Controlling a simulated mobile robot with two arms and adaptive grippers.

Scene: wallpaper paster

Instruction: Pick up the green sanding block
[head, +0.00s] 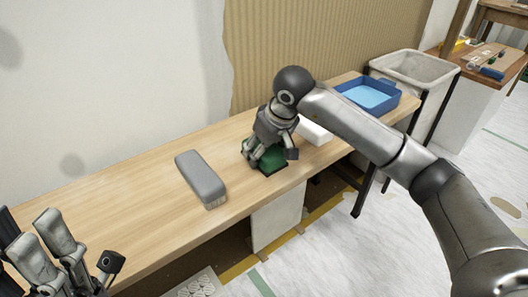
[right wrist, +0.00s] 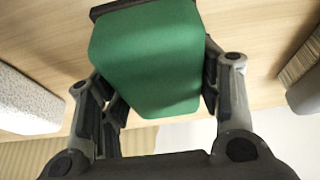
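The green sanding block (head: 270,158) is on the wooden table, partly hidden by my right gripper in the head view. In the right wrist view the green block (right wrist: 148,58) fills the space between the fingers, with a dark layer along its far edge. My right gripper (head: 268,157) reaches down over it. Its finger pads lie against both sides, so it looks shut on the block. I see no clear gap between block and table. My left gripper (head: 45,238) is at the bottom left corner, partly cut off, away from the block; its opening is unclear.
A grey block (head: 202,179) lies on the table (head: 120,190) left of the green one. A white block (head: 314,130) lies just behind right, partly behind my arm. A blue tray (head: 370,95) stands at the far right end. The left table area is clear.

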